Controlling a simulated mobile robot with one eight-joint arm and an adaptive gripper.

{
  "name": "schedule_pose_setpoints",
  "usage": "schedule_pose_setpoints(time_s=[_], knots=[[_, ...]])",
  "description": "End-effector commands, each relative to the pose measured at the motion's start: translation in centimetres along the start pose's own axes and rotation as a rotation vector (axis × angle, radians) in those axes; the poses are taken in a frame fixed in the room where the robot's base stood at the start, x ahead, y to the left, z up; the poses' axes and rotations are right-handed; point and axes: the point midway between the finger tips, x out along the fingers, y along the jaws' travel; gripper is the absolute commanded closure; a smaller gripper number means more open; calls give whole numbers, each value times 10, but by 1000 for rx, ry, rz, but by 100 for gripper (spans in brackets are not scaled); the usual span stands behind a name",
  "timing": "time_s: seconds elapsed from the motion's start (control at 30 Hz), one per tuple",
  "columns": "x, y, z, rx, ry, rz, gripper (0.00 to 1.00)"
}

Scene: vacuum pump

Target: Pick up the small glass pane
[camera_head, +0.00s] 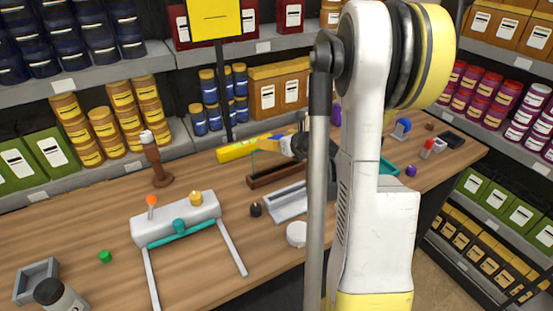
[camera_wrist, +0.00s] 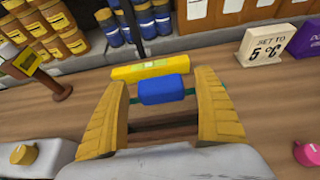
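The small glass pane shows as a thin teal edge (camera_wrist: 132,100) in the wrist view, with a blue block (camera_wrist: 163,89) at its middle. In the head view its greenish outline (camera_head: 266,145) is faint beside my gripper (camera_head: 291,146), above a dark brown wooden rack (camera_head: 275,173). In the wrist view my gripper (camera_wrist: 158,78) has its yellow fingers spread, one on each side of the blue block. Small gaps show between the block and the fingers. I cannot tell whether the fingers touch the pane's ends or whether its bottom sits in the rack.
A yellow bar (camera_head: 238,148) lies just behind the rack. A grey tray (camera_head: 288,203), black knob (camera_head: 255,210) and white disc (camera_head: 297,234) stand in front. A white pump with teal parts (camera_head: 175,217) is at left.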

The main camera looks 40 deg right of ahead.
Motion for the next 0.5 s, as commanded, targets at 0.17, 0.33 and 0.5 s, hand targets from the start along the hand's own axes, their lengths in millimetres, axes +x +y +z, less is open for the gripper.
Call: schedule_pose_setpoints(time_s=[0.17, 0.33, 0.5], knots=[[0, 0, 0, 0, 0, 0, 72], [0, 0, 0, 0, 0, 0, 88], [-1, 0, 2, 0, 0, 0, 89]])
